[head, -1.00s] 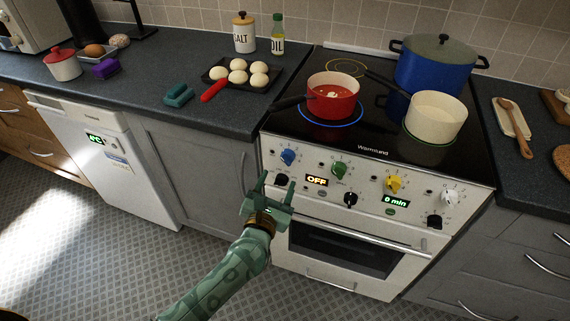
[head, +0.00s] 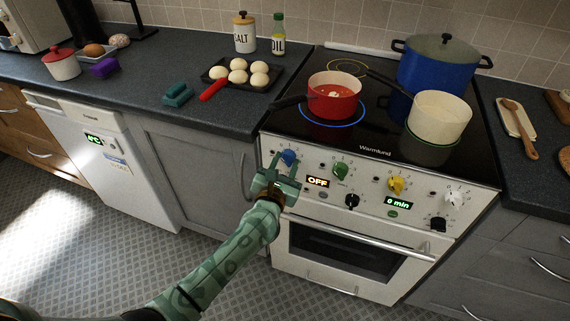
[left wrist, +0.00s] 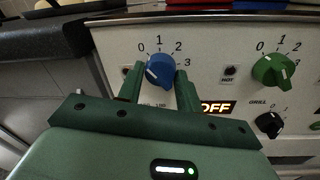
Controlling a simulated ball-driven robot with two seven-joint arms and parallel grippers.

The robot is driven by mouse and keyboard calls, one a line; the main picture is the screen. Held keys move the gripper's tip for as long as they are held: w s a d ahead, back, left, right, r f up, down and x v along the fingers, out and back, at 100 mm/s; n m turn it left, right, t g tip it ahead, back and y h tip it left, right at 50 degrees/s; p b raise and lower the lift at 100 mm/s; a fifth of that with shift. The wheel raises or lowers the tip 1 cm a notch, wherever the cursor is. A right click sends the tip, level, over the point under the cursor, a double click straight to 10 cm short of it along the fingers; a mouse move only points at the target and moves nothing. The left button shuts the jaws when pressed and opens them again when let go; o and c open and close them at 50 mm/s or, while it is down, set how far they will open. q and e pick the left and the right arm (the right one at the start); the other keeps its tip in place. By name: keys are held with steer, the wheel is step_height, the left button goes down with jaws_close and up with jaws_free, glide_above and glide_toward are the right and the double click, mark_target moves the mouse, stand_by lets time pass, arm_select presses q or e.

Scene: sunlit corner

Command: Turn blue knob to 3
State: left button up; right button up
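The blue knob (head: 289,156) is on the left of the cooker's front panel. In the left wrist view the blue knob (left wrist: 160,72) sits between the fingertips of my left gripper (left wrist: 158,78). A white mark shows on the knob's left side, away from the printed 3 on its right; its exact reading is unclear. The left gripper is open, one finger on each side of the knob, with narrow gaps visible. In the head view my left gripper (head: 280,174) is just in front of the panel and partly covers the knob's lower edge. My right gripper is not in view.
A green knob (head: 340,170), a yellow knob (head: 396,185) and a white knob (head: 453,197) continue along the panel. An OFF display (head: 318,182) is close to my gripper. A red pot (head: 334,95) stands on the hob above. The oven handle (head: 360,238) runs below.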

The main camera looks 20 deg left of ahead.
arm_select(q)
steer(key=shift+m, duration=0.3)
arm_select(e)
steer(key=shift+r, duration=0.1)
arm_select(q)
steer(key=m, duration=0.3)
steer(key=shift+p, duration=0.35)
steer(key=m, duration=0.3)
steer(key=shift+f+m+p, duration=0.1)
steer(key=shift+m+p, duration=0.25)
steer(key=shift+m, duration=0.05)
steer(key=m, duration=0.3)
steer(key=m+p, duration=0.1)
steer(key=m, duration=0.2)
steer(key=shift+s+m+t+h, duration=0.1)
steer(key=shift+m+t+h, duration=0.2)
steer(key=shift+t, duration=0.1)
steer(key=m+p, duration=0.1)
steer(key=m, duration=0.4)
steer(key=m+h+p, duration=0.1)
steer(key=m, duration=0.5)
steer(key=shift+a+f+p, duration=0.15)
steer(key=shift+p, duration=0.25)
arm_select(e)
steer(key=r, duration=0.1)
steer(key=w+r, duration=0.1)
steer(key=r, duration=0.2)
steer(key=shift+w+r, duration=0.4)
